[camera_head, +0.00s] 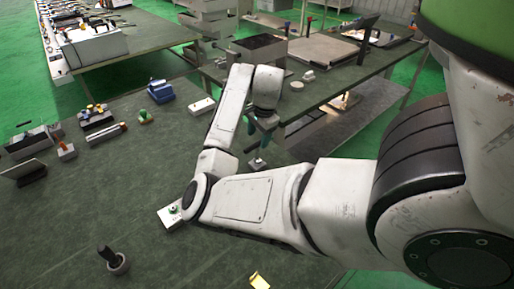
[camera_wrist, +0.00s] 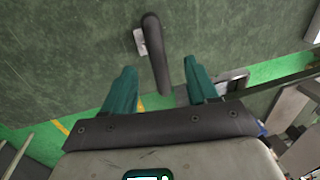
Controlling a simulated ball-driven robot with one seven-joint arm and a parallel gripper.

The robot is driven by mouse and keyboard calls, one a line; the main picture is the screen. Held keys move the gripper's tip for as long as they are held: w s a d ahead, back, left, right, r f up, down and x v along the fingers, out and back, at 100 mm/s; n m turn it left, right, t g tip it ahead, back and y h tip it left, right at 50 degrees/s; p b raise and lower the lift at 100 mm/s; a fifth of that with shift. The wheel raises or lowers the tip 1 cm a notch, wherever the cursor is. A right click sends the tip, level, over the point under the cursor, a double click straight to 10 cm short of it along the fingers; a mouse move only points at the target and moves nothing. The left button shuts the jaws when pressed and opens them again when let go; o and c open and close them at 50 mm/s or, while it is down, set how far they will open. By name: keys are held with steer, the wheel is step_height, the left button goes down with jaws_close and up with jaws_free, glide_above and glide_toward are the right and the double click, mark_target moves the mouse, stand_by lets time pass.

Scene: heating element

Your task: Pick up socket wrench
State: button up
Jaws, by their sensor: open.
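A dark, rod-shaped tool with a bent end and a small metal piece, apparently the socket wrench (camera_wrist: 161,62), shows in the wrist view over the green-grey table. My gripper (camera_wrist: 161,82) has two teal fingers set wide apart, one on each side of the lower part of the rod. The rod does not visibly touch either finger. In the head view my gripper (camera_head: 260,132) points down near the table's right edge. The metal foot of the tool (camera_head: 257,162) shows just below it, and the rest is mostly hidden by the fingers.
The large table (camera_head: 130,190) holds a blue box (camera_head: 161,91), a white block (camera_head: 202,106), and a black upright handle (camera_head: 112,260) at the front left. A yellow item (camera_head: 260,281) lies near the front. A second table (camera_head: 340,95) stands behind my gripper.

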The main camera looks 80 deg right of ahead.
mark_target(257, 142)
steer(key=shift+w+d+f+p, duration=0.15)
steer(key=shift+f+p, duration=0.2)
steer(key=shift+f, duration=0.95)
steer(key=shift+w+d+f+p, duration=0.15)
steer(key=shift+f+p, duration=0.2)
steer(key=shift+f, duration=0.95)
steer(key=shift+a, duration=0.1)
jaws_close()
steer(key=shift+r, duration=0.15)
